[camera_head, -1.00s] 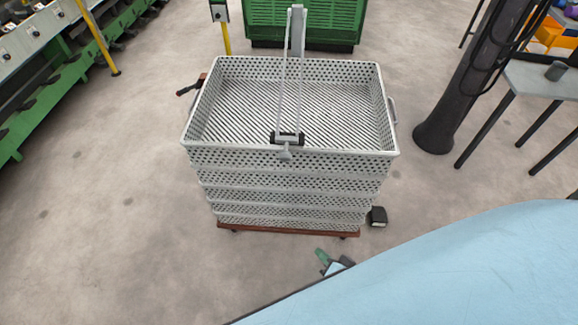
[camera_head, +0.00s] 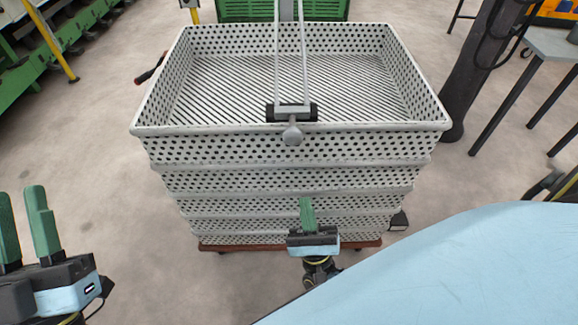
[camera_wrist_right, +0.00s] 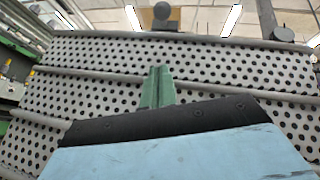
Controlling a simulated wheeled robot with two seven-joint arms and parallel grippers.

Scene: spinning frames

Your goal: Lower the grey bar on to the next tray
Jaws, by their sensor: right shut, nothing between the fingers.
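A grey bar (camera_head: 304,60) with two thin rods runs from the back of the stack over the top tray to its front side. It ends in a black clamp-like piece and a round grey knob (camera_head: 292,135) at the front rim; I cannot tell whether it touches the rim. The top perforated tray (camera_head: 210,130) looks empty. My right gripper (camera_head: 306,201) is shut and empty, below the knob and in front of the lower trays. Its green fingers also show in the right wrist view (camera_wrist_right: 157,85). My left gripper (camera_head: 22,190) is open and empty at lower left.
Several perforated trays are stacked on a brown wheeled base (camera_head: 290,244). A green crate (camera_head: 235,10) stands behind. A dark post (camera_head: 478,70) and grey table (camera_head: 553,45) are at right. Floor left of the stack is clear.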

